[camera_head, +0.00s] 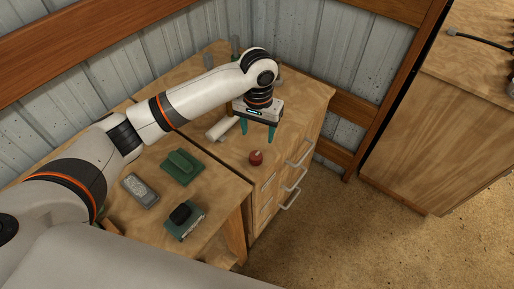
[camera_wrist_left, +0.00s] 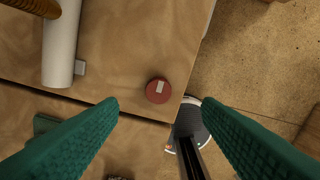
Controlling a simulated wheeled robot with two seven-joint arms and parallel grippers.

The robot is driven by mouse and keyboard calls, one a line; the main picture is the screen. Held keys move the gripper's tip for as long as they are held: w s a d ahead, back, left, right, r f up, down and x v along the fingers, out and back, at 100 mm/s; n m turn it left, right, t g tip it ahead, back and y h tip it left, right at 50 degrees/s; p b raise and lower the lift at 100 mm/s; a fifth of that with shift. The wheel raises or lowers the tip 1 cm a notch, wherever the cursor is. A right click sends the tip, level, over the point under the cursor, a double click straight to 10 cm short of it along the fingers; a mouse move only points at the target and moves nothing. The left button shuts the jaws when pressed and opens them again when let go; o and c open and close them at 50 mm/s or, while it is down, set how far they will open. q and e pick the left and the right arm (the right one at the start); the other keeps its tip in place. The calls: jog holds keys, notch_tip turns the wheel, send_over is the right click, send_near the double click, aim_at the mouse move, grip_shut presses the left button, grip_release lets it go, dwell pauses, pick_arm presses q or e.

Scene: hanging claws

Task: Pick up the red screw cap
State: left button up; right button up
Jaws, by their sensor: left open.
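The red screw cap (camera_head: 256,157) sits on the wooden cabinet top near its front edge. In the left wrist view the red screw cap (camera_wrist_left: 158,91) is round, with a pale mark on it, and lies ahead of the spread fingers. My left gripper (camera_head: 257,135) is open and empty, behind and above the cap in the head view. Its two green fingers (camera_wrist_left: 160,120) frame the space short of the cap in the wrist view. My right gripper is not in view.
A white cylinder (camera_head: 221,128) lies left of my left gripper; it also shows in the wrist view (camera_wrist_left: 61,40). A green block (camera_head: 182,166), a grey device (camera_head: 140,190) and a green box with a black top (camera_head: 185,220) lie on the lower bench. Drawer handles (camera_head: 300,158) stick out in front.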

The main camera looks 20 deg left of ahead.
aim_at(256, 155)
pick_arm(q)
jog(key=f, duration=0.1)
jog(key=s+f, duration=0.1)
jog(key=f, duration=0.1)
jog(key=shift+s+f+p, duration=0.1)
jog(key=shift+p, duration=0.25)
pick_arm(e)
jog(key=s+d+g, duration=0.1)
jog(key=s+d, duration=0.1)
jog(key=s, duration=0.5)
pick_arm(q)
jog(key=f, duration=0.1)
jog(key=f+p, duration=0.1)
jog(key=shift+w+a+f, duration=0.2)
jog(key=shift+w+f, duration=0.1)
jog(key=shift+f, duration=0.1)
jog(key=shift+s+f+p, duration=0.2)
jog(key=shift+f+p, duration=0.2)
jog(key=shift+f, duration=1)
jog(key=shift+w+f, duration=0.1)
jog(key=shift+f, duration=0.1)
jog(key=shift+c, duration=0.2)
jog(key=c, duration=0.9)
jog(key=shift+c, duration=0.6)
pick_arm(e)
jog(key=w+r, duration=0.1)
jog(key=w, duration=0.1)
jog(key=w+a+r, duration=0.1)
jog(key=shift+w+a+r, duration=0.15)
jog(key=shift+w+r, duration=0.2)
